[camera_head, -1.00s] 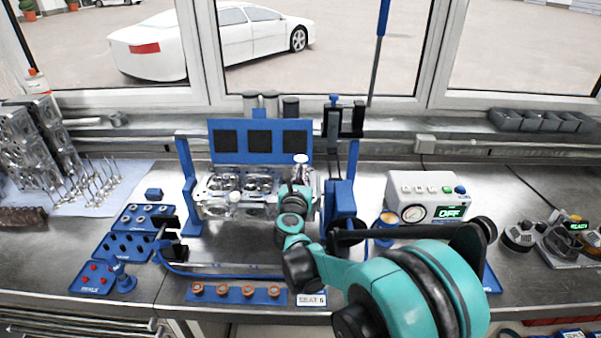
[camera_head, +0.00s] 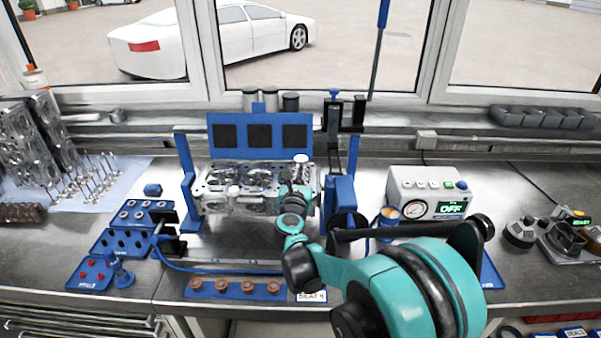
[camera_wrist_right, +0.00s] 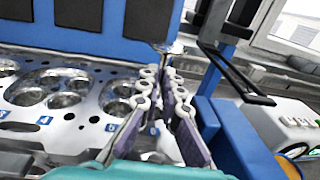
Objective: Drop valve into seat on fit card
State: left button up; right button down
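A valve with a pale round head (camera_head: 301,158) is head up at the right end of the cylinder head (camera_head: 212,205). In the right wrist view the valve head (camera_wrist_right: 167,47) stands past my fingertips, its stem running down between them. My right gripper (camera_head: 298,188), also in the right wrist view (camera_wrist_right: 160,88), is shut around the stem. It is above the right end of the metal deck (camera_wrist_right: 75,125) with its numbered seats. The fingers hide the seat below and the valve's lower end. The fit card (camera_head: 312,297) reads SEAT and a number, apparently 6. My left gripper is not visible.
A blue frame (camera_head: 187,185) and back panel (camera_head: 260,122) surround the cylinder head. A blue post (camera_head: 340,195) stands close right of my gripper. A gauge box (camera_head: 428,190) reads OFF. Blue trays (camera_head: 148,212) lie left; a blue strip (camera_head: 235,291) with orange rings lies in front.

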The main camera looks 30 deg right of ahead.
jog(key=shift+f+b, duration=1.2)
jog(key=shift+f, duration=0.25)
jog(key=c, duration=1.6)
grip_release()
jog(key=shift+c, duration=0.2)
jog(key=shift+s+a, duration=0.1)
